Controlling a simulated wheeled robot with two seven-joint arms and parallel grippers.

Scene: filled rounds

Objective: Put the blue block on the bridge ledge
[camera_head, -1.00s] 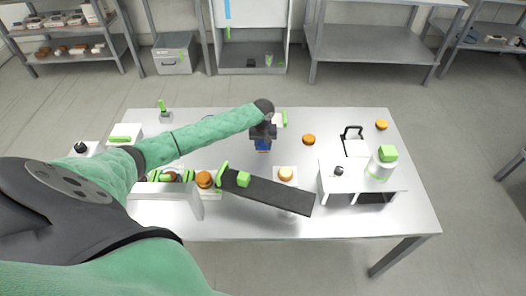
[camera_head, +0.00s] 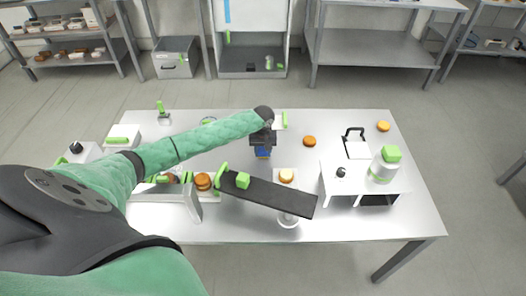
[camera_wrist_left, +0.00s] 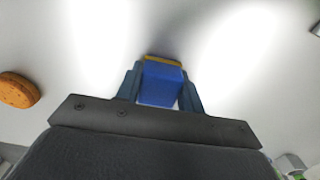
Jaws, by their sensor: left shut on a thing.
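The blue block (camera_head: 263,154) is between the fingers of my left gripper (camera_head: 263,157), over the middle of the table. In the left wrist view the blue block (camera_wrist_left: 160,84) fills the gap between the two fingers, and my left gripper (camera_wrist_left: 161,90) is shut on it. A thin yellow piece (camera_wrist_left: 162,58) shows at the block's far end. A low white bridge-like stand (camera_head: 350,181), open underneath, is right of the gripper; I cannot tell for sure that its top is the bridge ledge. My right gripper is not in view.
A jar with green lid (camera_head: 384,165) and a dark knob (camera_head: 341,172) are at the stand. An orange disc (camera_head: 310,141) lies right of the gripper.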

